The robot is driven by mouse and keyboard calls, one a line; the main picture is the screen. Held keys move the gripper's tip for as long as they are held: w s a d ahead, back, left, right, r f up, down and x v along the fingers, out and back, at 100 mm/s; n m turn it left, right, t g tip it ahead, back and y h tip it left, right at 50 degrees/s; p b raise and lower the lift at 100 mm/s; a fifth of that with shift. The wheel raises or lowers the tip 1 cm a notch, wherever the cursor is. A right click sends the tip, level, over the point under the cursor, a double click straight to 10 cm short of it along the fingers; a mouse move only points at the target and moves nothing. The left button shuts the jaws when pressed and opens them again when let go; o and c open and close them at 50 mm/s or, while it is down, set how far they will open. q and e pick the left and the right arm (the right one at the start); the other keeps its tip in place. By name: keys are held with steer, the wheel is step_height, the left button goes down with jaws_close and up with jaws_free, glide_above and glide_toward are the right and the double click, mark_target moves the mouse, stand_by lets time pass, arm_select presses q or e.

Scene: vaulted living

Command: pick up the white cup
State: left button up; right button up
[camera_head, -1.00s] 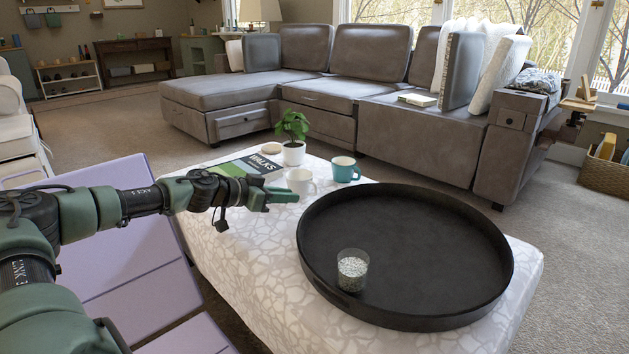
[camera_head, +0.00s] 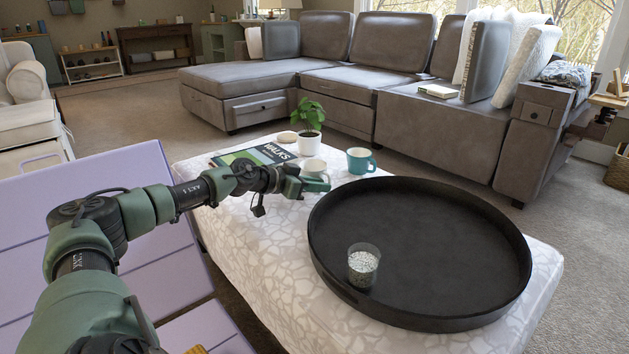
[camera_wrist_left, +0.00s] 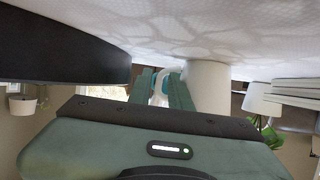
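The white cup (camera_head: 313,167) stands on the white-patterned table (camera_head: 240,235), beside the plant pot and left of the teal cup (camera_head: 360,160). My left gripper (camera_head: 318,184) is on the near side of the white cup and hides its lower part. In the left wrist view, upside down, the white cup (camera_wrist_left: 208,84) stands close beside the open fingers (camera_wrist_left: 161,90). A curved white piece, seemingly its handle, shows between the fingers, with teal behind. I cannot tell whether the fingers touch the cup. My right gripper is not in view.
A large round black tray (camera_head: 425,300) fills the table's right side and holds a glass of white beads (camera_head: 362,268). A potted plant (camera_head: 309,118) and a book (camera_head: 255,157) lie behind the gripper. A grey sofa (camera_head: 330,85) stands beyond the table.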

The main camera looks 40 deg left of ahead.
arm_select(q)
steer(key=shift+b+x, duration=0.4)
steer(key=shift+x, duration=0.95)
steer(key=shift+s, duration=0.1)
jaws_close()
steer(key=shift+a, duration=0.1)
